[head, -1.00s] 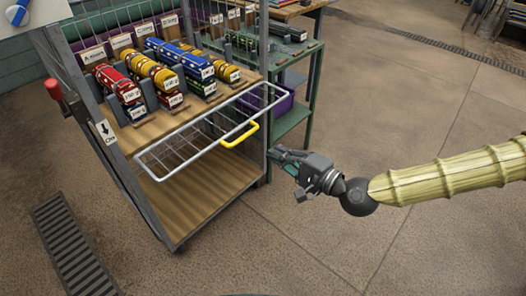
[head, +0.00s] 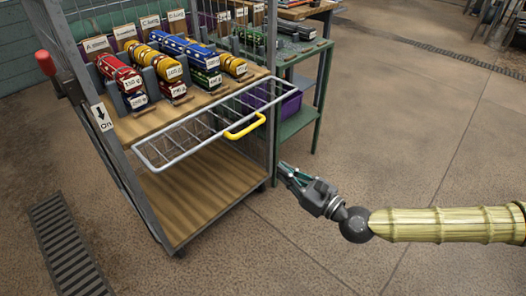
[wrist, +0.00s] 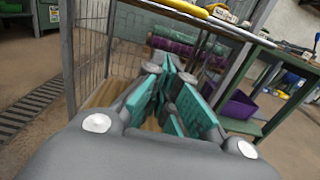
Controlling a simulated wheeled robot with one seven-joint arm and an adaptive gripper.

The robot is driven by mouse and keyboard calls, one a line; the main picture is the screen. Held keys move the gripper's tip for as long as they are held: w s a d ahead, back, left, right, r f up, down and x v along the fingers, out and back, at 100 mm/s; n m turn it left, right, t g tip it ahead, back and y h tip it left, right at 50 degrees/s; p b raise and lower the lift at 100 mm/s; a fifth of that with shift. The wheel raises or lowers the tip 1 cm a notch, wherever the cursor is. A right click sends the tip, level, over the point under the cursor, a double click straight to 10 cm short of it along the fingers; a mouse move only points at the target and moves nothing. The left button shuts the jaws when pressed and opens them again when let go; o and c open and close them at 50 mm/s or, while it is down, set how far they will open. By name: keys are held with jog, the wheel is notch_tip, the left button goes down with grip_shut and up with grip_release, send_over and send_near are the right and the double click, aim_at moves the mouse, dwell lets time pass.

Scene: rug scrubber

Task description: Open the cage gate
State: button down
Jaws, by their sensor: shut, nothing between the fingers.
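The cage gate (head: 190,138) is a light metal wire frame across the front of a tall wire cage cart, at about mid height. It slants from lower left to upper right. A yellow handle (head: 245,127) sits on its lower bar. My gripper (head: 284,170) is to the right of the handle and nearer the floor in the picture, apart from gate and cart. Its teal fingers are shut and empty; they also show in the wrist view (wrist: 168,98). In the wrist view a yellow bar shows at the top, above the fingers.
Labelled coloured rolls (head: 165,65) lie on the cart's upper wooden shelf; the lower shelf (head: 200,188) is bare. A red-knobbed lever (head: 45,63) is at the cart's left post. A green table (head: 300,122) with a purple bin stands behind right. Floor at right is clear.

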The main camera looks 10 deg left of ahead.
jog(key=w+a+r+b, duration=0.1)
jog(key=w+a+r, duration=0.3)
jog(key=a, duration=0.5)
jog(key=shift+w+r, duration=0.25)
jog(key=shift+w, duration=0.65)
